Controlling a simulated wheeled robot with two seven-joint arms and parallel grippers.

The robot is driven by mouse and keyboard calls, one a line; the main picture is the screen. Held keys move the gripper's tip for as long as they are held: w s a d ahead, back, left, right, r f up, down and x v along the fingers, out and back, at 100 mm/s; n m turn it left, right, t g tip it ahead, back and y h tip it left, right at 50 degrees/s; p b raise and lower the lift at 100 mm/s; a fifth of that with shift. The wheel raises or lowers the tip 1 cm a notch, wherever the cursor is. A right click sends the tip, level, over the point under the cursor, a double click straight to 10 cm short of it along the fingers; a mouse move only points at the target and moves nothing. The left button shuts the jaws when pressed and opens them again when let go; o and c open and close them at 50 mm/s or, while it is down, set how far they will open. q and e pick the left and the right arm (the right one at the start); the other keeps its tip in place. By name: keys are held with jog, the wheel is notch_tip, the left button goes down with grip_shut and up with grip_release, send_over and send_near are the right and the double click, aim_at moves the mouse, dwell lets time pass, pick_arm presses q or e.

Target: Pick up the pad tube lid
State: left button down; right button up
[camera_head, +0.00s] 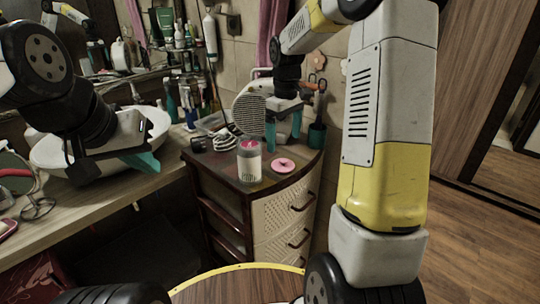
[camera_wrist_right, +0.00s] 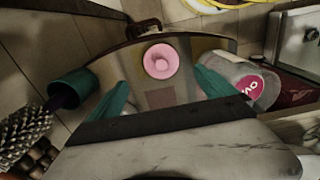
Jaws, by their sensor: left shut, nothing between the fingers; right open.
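The pink round lid (camera_head: 283,169) lies flat on the top of the small drawer cabinet. In the right wrist view the lid (camera_wrist_right: 161,62) shows a raised centre knob. A pale tube (camera_head: 249,167) with pink at its top stands upright left of it; part of the tube (camera_wrist_right: 238,74) shows at the right of the wrist view. My right gripper (camera_head: 284,140), with teal fingers, is open, behind and above the lid. In the wrist view the lid appears between the fingertips (camera_wrist_right: 162,84), apart from both. My left gripper (camera_head: 148,162) is shut and empty, by the basin, far left of the lid.
A dark teal cup with a brush (camera_head: 317,135) stands at the cabinet's back right corner. A white-grey fan-like appliance (camera_head: 248,110) and a coiled cable stand behind the tube. A white basin (camera_head: 60,155) sits on the counter at left. The cabinet top in front of the lid is clear.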

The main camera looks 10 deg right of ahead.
aim_at(283, 160)
jog(key=shift+w+f, duration=0.15)
jog(key=shift+f, duration=0.25)
jog(key=f, duration=0.7)
jog(key=shift+s+f, duration=0.2)
jog(key=shift+s, duration=0.15)
jog(key=c, duration=1.4)
jog(key=shift+r, duration=0.1)
